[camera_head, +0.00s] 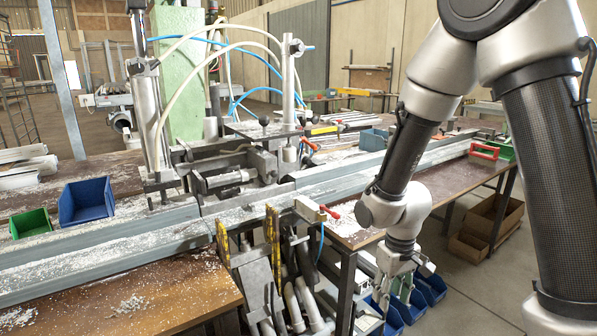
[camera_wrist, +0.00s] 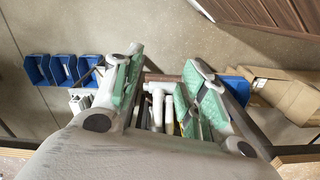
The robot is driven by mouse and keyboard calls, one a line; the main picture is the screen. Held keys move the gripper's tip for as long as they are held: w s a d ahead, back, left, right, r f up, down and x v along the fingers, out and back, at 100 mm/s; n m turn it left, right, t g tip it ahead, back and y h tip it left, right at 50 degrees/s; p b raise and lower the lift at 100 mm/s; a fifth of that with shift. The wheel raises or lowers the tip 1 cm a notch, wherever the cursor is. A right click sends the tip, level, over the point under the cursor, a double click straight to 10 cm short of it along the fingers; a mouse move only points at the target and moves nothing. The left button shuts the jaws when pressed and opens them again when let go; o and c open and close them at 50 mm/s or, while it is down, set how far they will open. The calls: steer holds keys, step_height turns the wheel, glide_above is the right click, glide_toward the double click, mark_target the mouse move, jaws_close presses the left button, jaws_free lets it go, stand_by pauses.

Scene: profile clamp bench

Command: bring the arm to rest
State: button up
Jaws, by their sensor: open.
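My gripper (camera_head: 402,285) hangs in front of the bench, to the right of the hanging tools, and points downward. In the wrist view my gripper (camera_wrist: 158,95) shows its two green-padded fingers spread apart with nothing between them. My arm comes down from the upper right in the head view, bent at the elbow, and covers part of the bench behind it. Blue bins and pale tubes show below and beyond the fingers in the wrist view.
The clamp bench carries a long metal profile rail (camera_head: 110,250) with shavings. Blue bins (camera_head: 431,287) stand low near my gripper. A blue bin (camera_head: 86,201) and a green bin (camera_head: 30,223) sit at the left. Cardboard boxes (camera_head: 490,217) stand under the bench. Open floor (camera_head: 480,300) lies at the right.

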steer(key=s+d+r+m+t, duration=0.1)
steer(key=s+d+r, duration=0.3)
steer(key=r, duration=0.5)
steer(key=s+d+r+m+t, duration=0.1)
steer(key=s+d+r+t, duration=0.1)
steer(key=s+d+r, duration=0.3)
steer(key=s+d+r+m+t, duration=0.1)
steer(key=s+d+r, duration=0.3)
steer(key=r, duration=0.8)
steer(key=shift+s+d+r+m+t, duration=0.3)
steer(key=shift+d+m, duration=0.2)
steer(key=shift+d, duration=0.2)
